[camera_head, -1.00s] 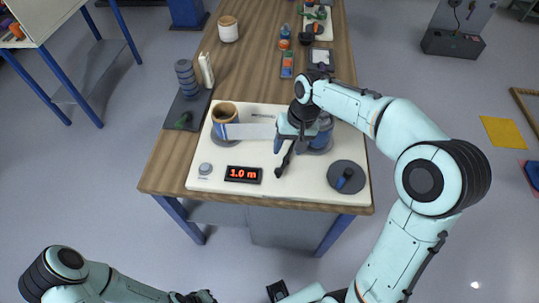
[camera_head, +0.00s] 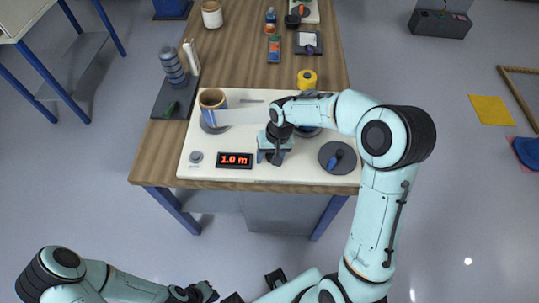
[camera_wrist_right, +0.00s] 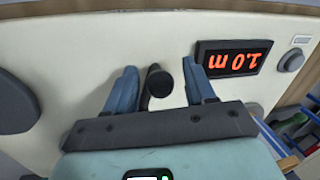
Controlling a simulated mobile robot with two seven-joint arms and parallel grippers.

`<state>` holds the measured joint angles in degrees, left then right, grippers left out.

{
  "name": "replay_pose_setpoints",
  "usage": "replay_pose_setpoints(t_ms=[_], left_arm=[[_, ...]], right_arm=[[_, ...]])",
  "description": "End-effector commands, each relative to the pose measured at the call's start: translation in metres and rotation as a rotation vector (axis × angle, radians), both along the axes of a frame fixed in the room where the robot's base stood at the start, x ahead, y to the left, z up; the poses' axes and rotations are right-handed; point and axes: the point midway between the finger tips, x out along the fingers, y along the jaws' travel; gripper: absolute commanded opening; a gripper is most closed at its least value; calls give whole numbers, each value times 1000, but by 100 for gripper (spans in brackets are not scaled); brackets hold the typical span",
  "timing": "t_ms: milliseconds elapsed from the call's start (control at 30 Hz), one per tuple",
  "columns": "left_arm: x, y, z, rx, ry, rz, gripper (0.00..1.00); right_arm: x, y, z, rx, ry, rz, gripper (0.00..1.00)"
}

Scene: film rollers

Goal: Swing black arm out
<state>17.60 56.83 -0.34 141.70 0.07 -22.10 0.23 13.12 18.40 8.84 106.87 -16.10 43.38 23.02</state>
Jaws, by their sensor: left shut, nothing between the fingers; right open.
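The black arm shows in the right wrist view as a dark bar with a round black knob (camera_wrist_right: 160,81), between the two blue fingers of my right gripper (camera_wrist_right: 160,88). The fingers are open, with a gap on each side of the knob. In the head view my right gripper (camera_head: 273,154) is low over the white board (camera_head: 210,172) and hides most of the black arm. A film strip (camera_head: 240,116) runs from the brown-cored roll (camera_head: 212,98) towards the right roller, partly hidden behind my arm. My left gripper (camera_head: 203,293) is shut and empty at the bottom edge.
A red "1.0 m" display (camera_head: 235,160) and a grey button (camera_head: 196,157) are left of my right gripper. A dark disc with a blue handle (camera_head: 337,156) is to its right.

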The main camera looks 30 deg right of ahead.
Motion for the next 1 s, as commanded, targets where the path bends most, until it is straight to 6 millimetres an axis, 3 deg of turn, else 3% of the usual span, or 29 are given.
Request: replay_pose_setpoints(t_ms=[233, 400, 733, 1000], left_arm=[[0, 0, 0, 0, 0, 0, 0], [0, 0, 0, 0, 0, 0, 0], [1, 0, 1, 0, -1, 0, 0], [2, 0, 4, 0, -3, 0, 0]], right_arm=[[0, 0, 0, 0, 0, -1, 51], [0, 1, 0, 1, -1, 1, 0], [-1, 1, 1, 3, -5, 45, 0], [-8, -7, 2, 5, -7, 209, 0]])
